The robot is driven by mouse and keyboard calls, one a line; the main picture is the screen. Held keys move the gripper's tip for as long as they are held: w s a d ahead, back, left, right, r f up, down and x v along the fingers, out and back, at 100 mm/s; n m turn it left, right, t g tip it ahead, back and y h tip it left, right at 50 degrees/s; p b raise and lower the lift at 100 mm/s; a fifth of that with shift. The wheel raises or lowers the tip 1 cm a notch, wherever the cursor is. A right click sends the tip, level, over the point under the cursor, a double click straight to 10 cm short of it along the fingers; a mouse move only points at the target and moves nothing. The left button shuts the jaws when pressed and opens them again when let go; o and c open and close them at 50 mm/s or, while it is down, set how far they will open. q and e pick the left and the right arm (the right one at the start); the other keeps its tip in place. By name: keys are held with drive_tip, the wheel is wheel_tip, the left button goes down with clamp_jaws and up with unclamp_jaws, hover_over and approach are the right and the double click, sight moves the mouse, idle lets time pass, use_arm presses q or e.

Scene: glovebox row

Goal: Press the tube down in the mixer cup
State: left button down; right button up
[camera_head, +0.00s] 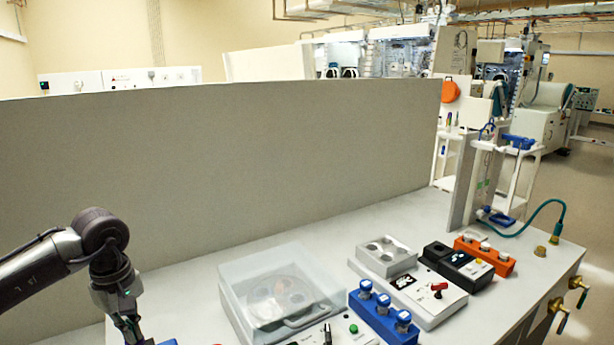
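A dark mixer-like unit (459,265) stands on the right part of the bench, with a round dark top at its left end. I cannot make out a tube standing in it. A blue rack (372,318) at the bottom centre-right holds upright tubes with blue caps (383,299). My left gripper (130,328) hangs at the bottom left, far from the mixer and the rack. Its fingers are partly cut off by the picture edge, so I cannot tell its opening. My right gripper is not in view.
A clear-lidded centrifuge-like box (240,290) stands between my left gripper and the blue rack. A white device with a red knob (438,287), a grey well block (386,262) and an orange rack (497,262) stand nearby. A grey panel (230,170) closes the back.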

use_arm(q)
drive_tip(key=shift+f, duration=0.1)
drive_tip(key=shift+r+p, duration=0.6)
drive_tip(key=shift+r, duration=0.2)
wheel_tip(320, 180, up, 6)
drive_tip(key=p, duration=0.4)
drive_tip(key=shift+r, duration=0.25)
